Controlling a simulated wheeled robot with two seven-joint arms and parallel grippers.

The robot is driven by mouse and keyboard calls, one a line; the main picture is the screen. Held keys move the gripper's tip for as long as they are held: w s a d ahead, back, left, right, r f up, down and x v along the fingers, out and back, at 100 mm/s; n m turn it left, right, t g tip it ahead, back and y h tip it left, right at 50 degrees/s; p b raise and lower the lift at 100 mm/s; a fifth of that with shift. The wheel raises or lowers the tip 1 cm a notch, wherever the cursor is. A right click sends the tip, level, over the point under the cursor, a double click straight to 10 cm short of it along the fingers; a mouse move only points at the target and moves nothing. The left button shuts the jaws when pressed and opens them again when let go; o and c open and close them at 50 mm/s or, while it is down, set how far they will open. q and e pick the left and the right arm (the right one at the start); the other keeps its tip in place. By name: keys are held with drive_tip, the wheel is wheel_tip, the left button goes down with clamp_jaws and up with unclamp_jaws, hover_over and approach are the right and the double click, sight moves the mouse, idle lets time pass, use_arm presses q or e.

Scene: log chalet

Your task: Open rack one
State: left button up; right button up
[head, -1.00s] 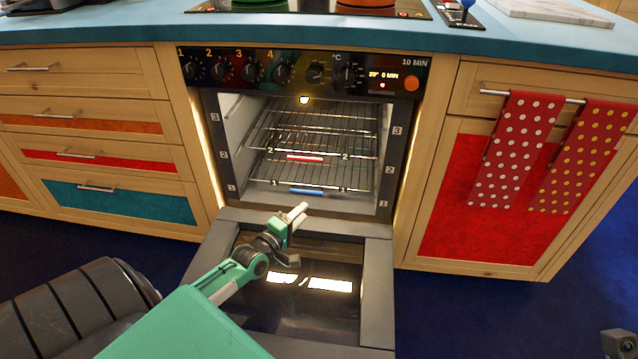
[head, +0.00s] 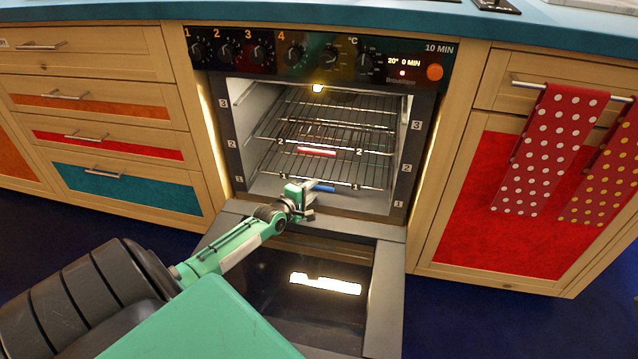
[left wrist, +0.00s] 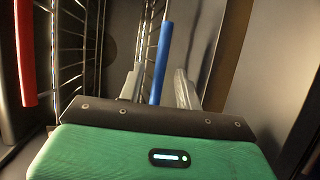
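The oven (head: 320,130) stands with its door (head: 250,285) folded down. Inside, the lower rack at level 1 has a blue handle (head: 325,188) along its front, and it also shows in the left wrist view (left wrist: 161,62). The rack above, at level 2, has a red and white handle (head: 316,152). My left gripper (head: 308,194) is at the oven mouth above the open door, at the blue handle. In the left wrist view its two fingers (left wrist: 157,90) are apart, with the blue handle showing between them; contact cannot be told. My right gripper is not in view.
The red handle (left wrist: 25,55) is at the left of the left wrist view. Drawers (head: 95,136) are left of the oven. A cupboard (head: 500,200) with dotted towels (head: 545,140) is on the right. The counter (head: 90,32) runs above.

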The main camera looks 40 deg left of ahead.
use_arm(q)
drive_tip(key=shift+w+a+f+b, duration=0.15)
drive_tip(key=shift+w+b, duration=0.15)
drive_tip(key=shift+w, duration=0.4)
drive_tip(key=shift+w+f+b, duration=0.1)
drive_tip(key=shift+w+b, duration=0.15)
drive_tip(key=shift+w, duration=0.4)
drive_tip(key=shift+w+a+f+b, duration=0.15)
drive_tip(key=shift+w+b, duration=0.15)
drive_tip(key=shift+w, duration=0.4)
drive_tip(key=shift+c, duration=0.2)
drive_tip(key=shift+d, duration=0.1)
clamp_jaws()
